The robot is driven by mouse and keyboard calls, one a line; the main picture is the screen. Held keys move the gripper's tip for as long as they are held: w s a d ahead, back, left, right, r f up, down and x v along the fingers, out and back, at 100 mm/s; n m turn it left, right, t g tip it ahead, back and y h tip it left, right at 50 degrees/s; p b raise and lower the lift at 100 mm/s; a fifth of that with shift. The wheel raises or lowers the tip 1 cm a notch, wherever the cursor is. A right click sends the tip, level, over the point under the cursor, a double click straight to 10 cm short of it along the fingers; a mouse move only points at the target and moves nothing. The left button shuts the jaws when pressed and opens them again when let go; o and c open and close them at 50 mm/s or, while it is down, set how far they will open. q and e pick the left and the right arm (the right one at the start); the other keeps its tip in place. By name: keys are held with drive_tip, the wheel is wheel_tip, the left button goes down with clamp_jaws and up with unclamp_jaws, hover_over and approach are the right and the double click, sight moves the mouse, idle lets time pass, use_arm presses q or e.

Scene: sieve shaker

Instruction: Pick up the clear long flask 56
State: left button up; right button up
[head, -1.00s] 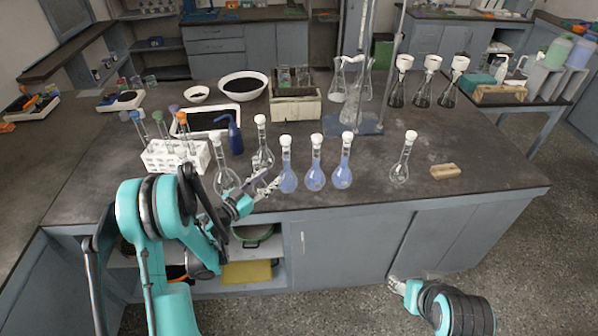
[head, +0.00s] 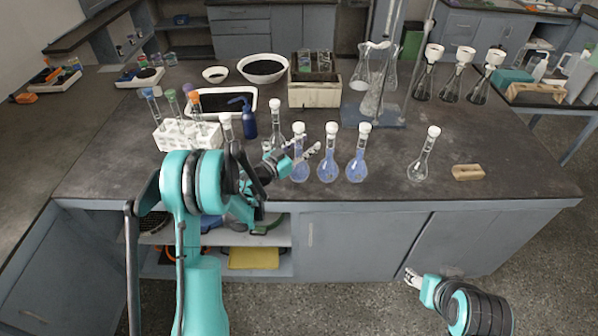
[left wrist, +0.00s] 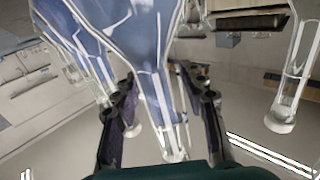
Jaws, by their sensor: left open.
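Several long-necked flasks with white stoppers stand on the dark bench. A clear one (head: 420,169) is at the right, and another clear one (head: 275,131) stands behind the blue row. Three hold blue liquid: the left blue flask (head: 299,171), the middle one (head: 327,169) and the right one (head: 357,168). Number 56 cannot be read. My left gripper (head: 307,150) is open at the left blue flask, partly covering it. In the left wrist view, its fingers (left wrist: 157,78) are on both sides of a blue flask's neck (left wrist: 169,128). My right gripper (head: 412,278) is low, in front of the cabinets; its jaws are unclear.
A white rack of tubes (head: 180,137) stands left, with a blue wash bottle (head: 248,122) behind. A wooden block (head: 468,172) lies beside the right clear flask. A glassware stand (head: 374,117) is farther back. Free bench lies between the right blue flask and that clear flask.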

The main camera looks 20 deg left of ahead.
use_arm(q)
drive_tip(key=shift+w, duration=0.1)
clamp_jaws()
idle(0.3)
